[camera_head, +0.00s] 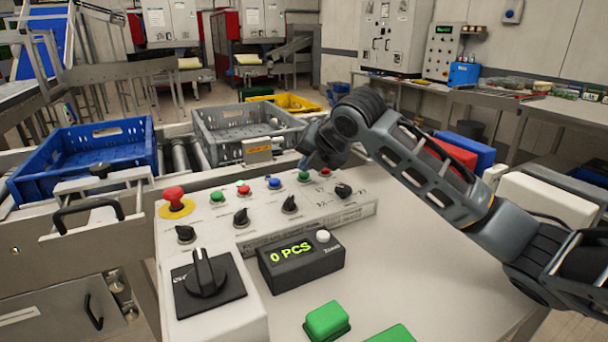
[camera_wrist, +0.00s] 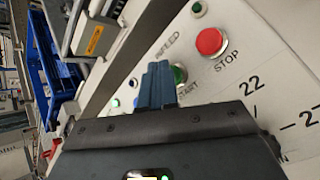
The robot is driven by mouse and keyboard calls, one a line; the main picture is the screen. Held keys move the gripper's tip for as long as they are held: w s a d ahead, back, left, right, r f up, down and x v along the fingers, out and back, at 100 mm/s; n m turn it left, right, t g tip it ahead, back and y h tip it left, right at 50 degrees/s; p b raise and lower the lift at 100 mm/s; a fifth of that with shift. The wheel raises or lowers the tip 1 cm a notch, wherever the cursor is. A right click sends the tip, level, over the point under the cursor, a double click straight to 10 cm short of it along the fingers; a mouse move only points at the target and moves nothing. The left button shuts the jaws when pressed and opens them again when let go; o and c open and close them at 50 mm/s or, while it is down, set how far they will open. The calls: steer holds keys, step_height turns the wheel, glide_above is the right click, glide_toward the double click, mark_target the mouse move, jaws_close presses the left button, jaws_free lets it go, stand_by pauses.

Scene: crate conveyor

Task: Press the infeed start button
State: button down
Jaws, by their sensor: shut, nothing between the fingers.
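The control panel (camera_head: 215,212) carries a row of coloured buttons. The green infeed start button (camera_wrist: 180,75) sits beside the red stop button (camera_wrist: 211,42), with the words "INFEED", "START" and "STOP" printed near them in the wrist view. In the head view the green button (camera_head: 304,176) is at the right of the row, and the red stop button (camera_head: 325,171) is to its right. My gripper (camera_wrist: 158,72) is shut and empty. Its blue fingertips are right by the start button and partly cover it. I cannot tell whether they touch it. In the head view my gripper (camera_head: 304,164) is just behind that button.
A red emergency stop (camera_head: 174,194), several black knobs and a counter box reading "0 PCS" (camera_head: 300,262) are on the panel and desk. A blue crate (camera_head: 85,160) and a grey crate (camera_head: 225,143) stand on the conveyor behind. Large green buttons (camera_head: 327,320) are at the front.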

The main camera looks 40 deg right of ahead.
mark_target(307, 175)
steer(key=shift+s+a+f+b, duration=0.15)
steer(key=shift+f+b, duration=0.45)
steer(key=shift+f, duration=0.15)
stand_by(0.4)
steer(key=shift+r, duration=0.1)
steer(key=shift+r+p, duration=0.4)
steer(key=shift+r, duration=0.1)
steer(key=shift+r, duration=0.1)
steer(key=shift+r+p, duration=0.5)
steer(key=shift+r, duration=0.05)
steer(key=shift+r+p, duration=1.35)
steer(key=shift+r, duration=0.8)
